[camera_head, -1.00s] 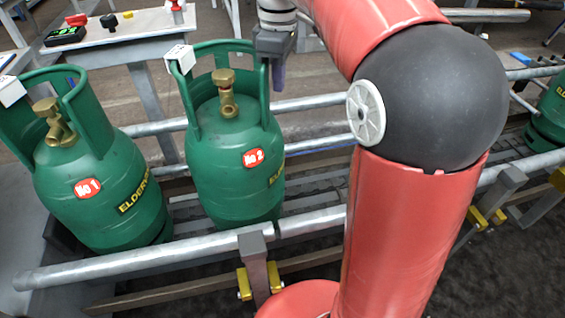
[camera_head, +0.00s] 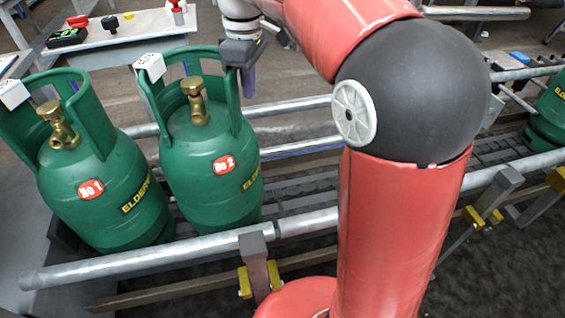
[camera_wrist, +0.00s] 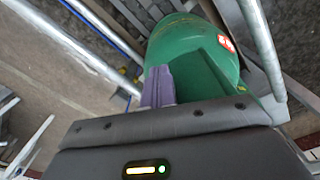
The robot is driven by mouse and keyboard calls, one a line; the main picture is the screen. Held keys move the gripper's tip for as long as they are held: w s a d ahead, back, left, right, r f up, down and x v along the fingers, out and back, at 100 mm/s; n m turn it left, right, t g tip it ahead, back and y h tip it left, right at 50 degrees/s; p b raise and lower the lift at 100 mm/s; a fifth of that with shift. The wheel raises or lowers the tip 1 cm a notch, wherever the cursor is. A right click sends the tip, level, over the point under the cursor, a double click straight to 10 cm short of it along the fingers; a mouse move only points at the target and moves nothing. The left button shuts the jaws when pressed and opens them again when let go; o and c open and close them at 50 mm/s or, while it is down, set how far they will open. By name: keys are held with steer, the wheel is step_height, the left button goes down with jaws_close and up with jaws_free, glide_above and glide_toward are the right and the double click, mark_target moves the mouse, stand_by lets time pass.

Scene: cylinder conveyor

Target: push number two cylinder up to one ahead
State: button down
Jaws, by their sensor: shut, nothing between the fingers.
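The green number two cylinder (camera_head: 212,172), with a red "No 2" label and brass valve, stands on the conveyor. The green number one cylinder (camera_head: 97,188) stands just left of it; their bodies look close together, and I cannot tell if they touch. My gripper (camera_head: 248,82) is at the right side of the number two cylinder's collar, with its purple fingers pointing down. In the wrist view the shut purple fingers (camera_wrist: 158,86) lie against or very near the green cylinder (camera_wrist: 205,58), with nothing between them.
Metal guide rails (camera_head: 150,249) run along both sides of the conveyor. A third green cylinder (camera_head: 550,115) stands at the far right. A white table (camera_head: 140,30) with a control box and buttons is behind.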

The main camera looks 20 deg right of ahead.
steer(key=shift+a+f+p, duration=0.2)
steer(key=shift+a, duration=0.45)
steer(key=shift+a+f+p, duration=0.2)
steer(key=shift+a, duration=0.5)
steer(key=shift+a+f+p, duration=0.2)
steer(key=shift+a, duration=0.45)
steer(key=shift+d, duration=0.25)
steer(key=shift+w+d, duration=0.1)
steer(key=shift+d, duration=0.3)
step_height(320, 180, up, 3)
steer(key=p, duration=0.3)
steer(key=shift+w+f, duration=0.15)
step_height(320, 180, up, 9)
steer(key=shift+f, duration=0.15)
